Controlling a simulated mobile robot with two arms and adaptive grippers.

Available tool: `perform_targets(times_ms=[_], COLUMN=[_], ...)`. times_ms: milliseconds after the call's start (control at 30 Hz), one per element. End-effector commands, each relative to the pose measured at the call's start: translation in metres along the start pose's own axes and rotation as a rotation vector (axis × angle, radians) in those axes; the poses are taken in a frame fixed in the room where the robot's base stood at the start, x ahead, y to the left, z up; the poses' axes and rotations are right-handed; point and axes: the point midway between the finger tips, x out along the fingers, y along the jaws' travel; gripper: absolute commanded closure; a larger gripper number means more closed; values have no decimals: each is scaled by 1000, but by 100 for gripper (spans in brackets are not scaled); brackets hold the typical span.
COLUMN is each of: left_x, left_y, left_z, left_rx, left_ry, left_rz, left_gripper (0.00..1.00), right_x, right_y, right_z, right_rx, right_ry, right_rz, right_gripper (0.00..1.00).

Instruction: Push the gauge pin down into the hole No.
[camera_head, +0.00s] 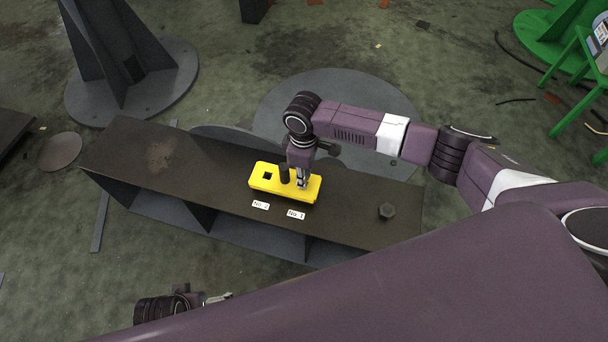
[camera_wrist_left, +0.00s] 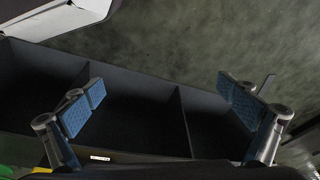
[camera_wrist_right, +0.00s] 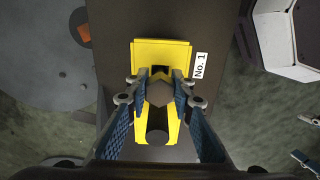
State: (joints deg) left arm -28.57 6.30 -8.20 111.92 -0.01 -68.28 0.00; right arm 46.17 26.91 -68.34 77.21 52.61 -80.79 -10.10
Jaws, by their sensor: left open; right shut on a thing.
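A yellow block (camera_head: 312,190) lies on a dark bench; it also shows in the right wrist view (camera_wrist_right: 176,50). A dark square hole (camera_head: 268,176) is at its left end, and a dark round post (camera_head: 285,173) stands near its middle. My right gripper (camera_head: 302,184) points down over the No. 1 end, shut on a dark six-sided piece (camera_wrist_right: 160,94), apparently the gauge pin. Part of a dark opening (camera_wrist_right: 160,71) shows beside that piece. The pin's lower end is hidden, so its depth cannot be told. My left gripper (camera_head: 226,297) is open and empty, apart from the block.
White labels No. 2 (camera_head: 261,205) and No. 1 (camera_head: 296,214) lie in front of the block. The bench (camera_head: 215,180) is clear left of the block. Open compartments (camera_wrist_left: 135,105) are below its top.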

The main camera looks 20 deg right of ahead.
Motion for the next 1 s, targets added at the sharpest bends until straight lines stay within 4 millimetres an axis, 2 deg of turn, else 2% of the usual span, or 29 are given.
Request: perform_targets(times_ms=[167,1000], left_x=[6,36], left_y=[0,2], left_z=[-1,22], left_rx=[0,2], left_ry=[2,-25], left_rz=[0,4], left_gripper=[0,0], right_x=[-3,-11], right_y=[0,0], right_z=[0,-1], right_rx=[0,0], right_ry=[1,1], right_rz=[0,0], right_gripper=[100,100])
